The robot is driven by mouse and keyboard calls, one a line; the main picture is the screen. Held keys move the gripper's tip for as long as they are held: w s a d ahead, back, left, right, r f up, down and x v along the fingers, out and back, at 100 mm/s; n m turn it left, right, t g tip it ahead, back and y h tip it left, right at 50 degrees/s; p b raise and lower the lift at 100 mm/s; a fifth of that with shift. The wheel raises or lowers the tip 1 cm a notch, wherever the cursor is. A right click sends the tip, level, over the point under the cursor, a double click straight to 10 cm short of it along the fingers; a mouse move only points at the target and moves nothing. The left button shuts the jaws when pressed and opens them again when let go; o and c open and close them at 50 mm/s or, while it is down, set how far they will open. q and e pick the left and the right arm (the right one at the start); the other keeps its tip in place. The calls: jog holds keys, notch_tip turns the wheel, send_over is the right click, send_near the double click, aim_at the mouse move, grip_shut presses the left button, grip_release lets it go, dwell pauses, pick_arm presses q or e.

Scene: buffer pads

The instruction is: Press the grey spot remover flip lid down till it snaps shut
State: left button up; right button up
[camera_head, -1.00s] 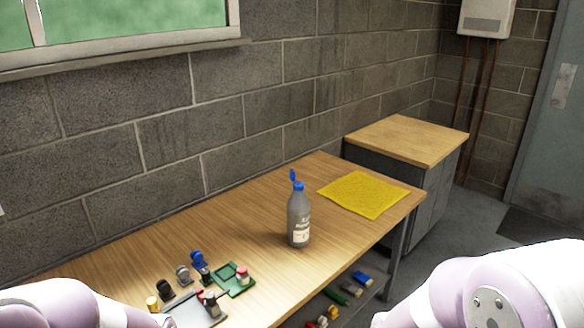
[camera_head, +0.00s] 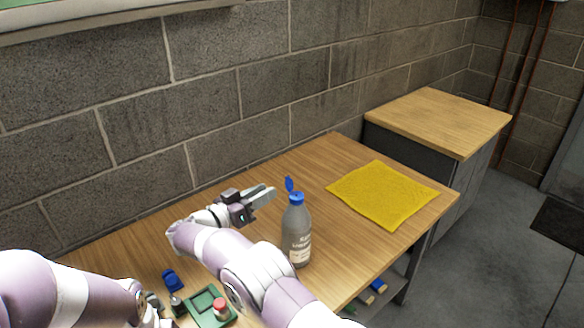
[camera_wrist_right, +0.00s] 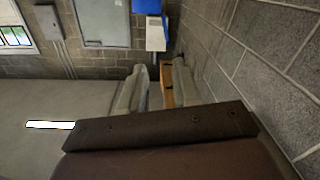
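The grey spot remover bottle (camera_head: 297,238) stands upright on the wooden table. Its blue flip lid (camera_head: 289,184) is open, standing up from the left side of the blue cap (camera_head: 297,198). My right gripper (camera_head: 272,192) is just left of the lid, at about its height in the picture, with its fingers pointing right. I see no contact with the lid. The right wrist view shows a gap between the two fingers (camera_wrist_right: 158,88) and nothing held. The bottle is not clearly seen there. My left arm is at the lower left, and its gripper does not clearly show.
A yellow cloth (camera_head: 382,194) lies right of the bottle on the table (camera_head: 325,157). A green block with a red button (camera_head: 209,307) and a blue part (camera_head: 172,280) are at the front left. A wood-topped cabinet (camera_head: 438,122) stands beyond; the block wall is behind.

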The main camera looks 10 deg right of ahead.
aim_at(292, 183)
jog(key=p+x, duration=0.1)
jog(key=x, duration=0.4)
jog(key=p+x, duration=0.1)
jog(key=x, duration=0.5)
jog(key=shift+w+a+f+p, duration=0.2)
jog(key=shift+w+p, duration=0.1)
jog(key=shift+w, duration=0.05)
jog(key=shift+w+f, duration=0.2)
jog(key=shift+w, duration=0.25)
pick_arm(q)
jog(key=shift+w+a+r, duration=0.25)
jog(key=shift+r, duration=0.4)
jog(key=shift+w+a+r, duration=0.2)
jog(key=shift+w+r, duration=0.05)
jog(key=shift+r, duration=0.35)
pick_arm(e)
jog(key=shift+s+d+r, duration=0.15)
grip_shut()
